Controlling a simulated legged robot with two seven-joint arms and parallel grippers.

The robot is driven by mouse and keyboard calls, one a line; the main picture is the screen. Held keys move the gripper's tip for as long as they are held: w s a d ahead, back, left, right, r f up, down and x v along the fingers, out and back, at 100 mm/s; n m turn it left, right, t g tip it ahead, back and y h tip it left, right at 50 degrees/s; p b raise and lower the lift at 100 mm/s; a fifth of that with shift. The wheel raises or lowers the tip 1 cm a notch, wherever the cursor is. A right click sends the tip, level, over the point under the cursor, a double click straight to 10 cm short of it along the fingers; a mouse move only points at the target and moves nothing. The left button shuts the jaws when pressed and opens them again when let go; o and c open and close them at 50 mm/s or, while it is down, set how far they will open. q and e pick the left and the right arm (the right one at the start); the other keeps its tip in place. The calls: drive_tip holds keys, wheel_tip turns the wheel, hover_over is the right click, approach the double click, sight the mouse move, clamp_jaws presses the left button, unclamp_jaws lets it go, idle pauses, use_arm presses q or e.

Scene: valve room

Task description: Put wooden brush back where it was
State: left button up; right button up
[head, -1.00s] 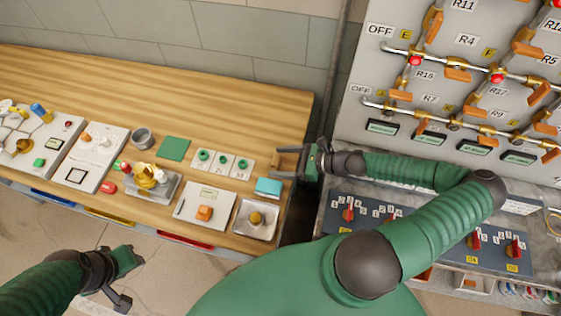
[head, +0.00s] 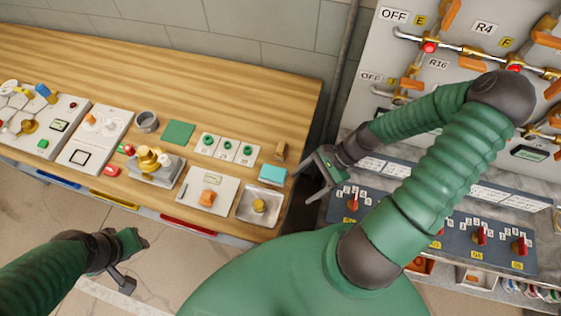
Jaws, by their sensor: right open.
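The likely wooden brush, a small brown wooden piece (head: 281,151), stands near the right end of the wooden table, behind the teal block. Its bristles cannot be made out. My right gripper (head: 304,187) is open and empty, just off the table's right edge, apart from the brown piece and to its lower right. My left gripper (head: 137,264) is at the lower left, in front of the table and above the floor. Its fingers look spread, with nothing between them.
Near the brown piece are a teal block (head: 272,174), a metal tray (head: 247,213) with a yellow knob, and a white board (head: 192,196) with an orange block. A control panel (head: 470,235) with red knobs stands at right. The table's back is clear.

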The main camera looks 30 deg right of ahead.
drive_tip(key=w+a+r+n+h, duration=0.2)
drive_tip(key=r+n, duration=0.4)
drive_tip(key=n, duration=0.3)
drive_tip(key=w+a+r+n+h, duration=0.2)
drive_tip(key=a+r+n+h, duration=0.3)
drive_tip(key=n, duration=0.4)
drive_tip(key=shift+w+a+r+n+t+h, duration=0.15)
drive_tip(key=shift+a+r+n+t+h, duration=0.15)
drive_tip(key=shift+r+n+t+h, duration=0.25)
drive_tip(key=shift+w, duration=0.1)
